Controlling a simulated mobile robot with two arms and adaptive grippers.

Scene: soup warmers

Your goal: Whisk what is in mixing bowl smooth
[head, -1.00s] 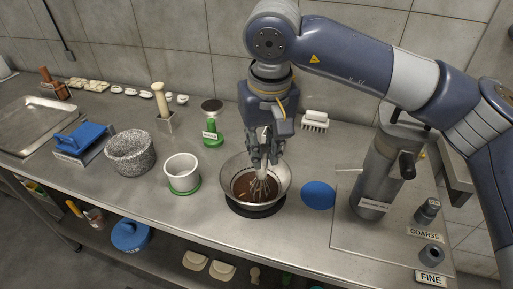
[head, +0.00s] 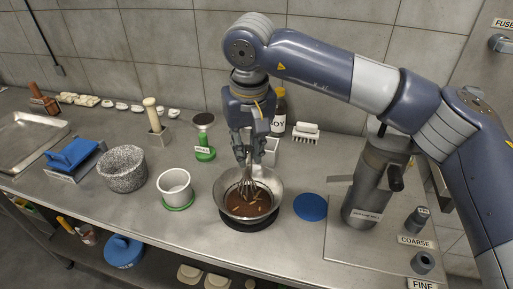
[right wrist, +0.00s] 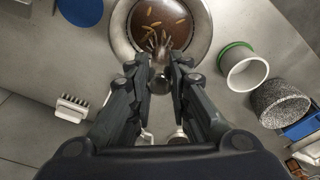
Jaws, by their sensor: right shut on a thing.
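The mixing bowl (head: 277,187) is a wide metal bowl on a dark round base on the counter. Brown liquid (head: 250,205) with several pale orange strips lies in it. My right gripper (head: 246,158) is above the bowl's back left part, shut on the whisk (head: 248,186). The whisk's wires reach down to the liquid near the bowl's back side. In the right wrist view the whisk (right wrist: 160,42) points into the bowl (right wrist: 205,30), and the right gripper (right wrist: 160,75) is around its handle. My left gripper does not show.
A white cup with a green base (head: 175,187) and a speckled grey pot (head: 122,168) stand left of the bowl. A blue disc (head: 310,207) lies to its right, beside a grey grinder-like machine (head: 375,180).

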